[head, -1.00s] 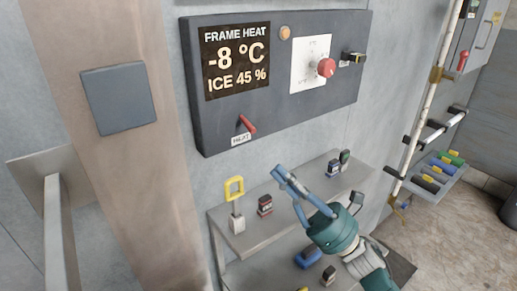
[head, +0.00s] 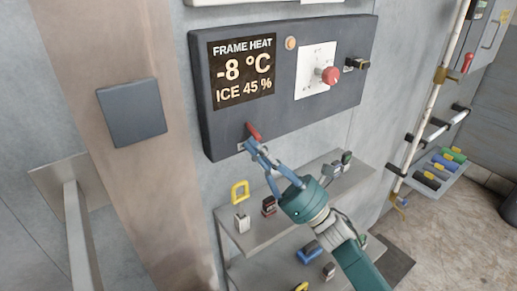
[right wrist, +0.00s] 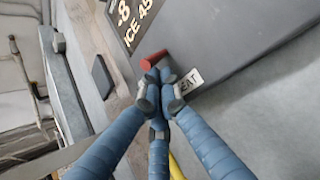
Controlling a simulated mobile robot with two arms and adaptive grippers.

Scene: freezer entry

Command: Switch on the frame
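The dark frame heat panel (head: 290,125) is on the wall; its display (head: 242,67) reads "FRAME HEAT -8 °C ICE 45 %". A small red lever (head: 254,131) sits at its lower left, tilted up and left, above a HEAT label the gripper partly covers. My right gripper (head: 256,149) is just below the lever. In the right wrist view its fingertips (right wrist: 160,92) are drawn together with nothing seen between them, close to the red lever (right wrist: 153,60) and the HEAT label (right wrist: 188,81). I cannot tell whether they touch it. My left gripper is out of view.
The panel also has a red knob (head: 330,75), an amber lamp (head: 291,43) and a black switch (head: 356,63). A shelf (head: 262,232) with small items, including a yellow-looped padlock (head: 240,200), lies below. A white pipe (head: 428,105) stands right.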

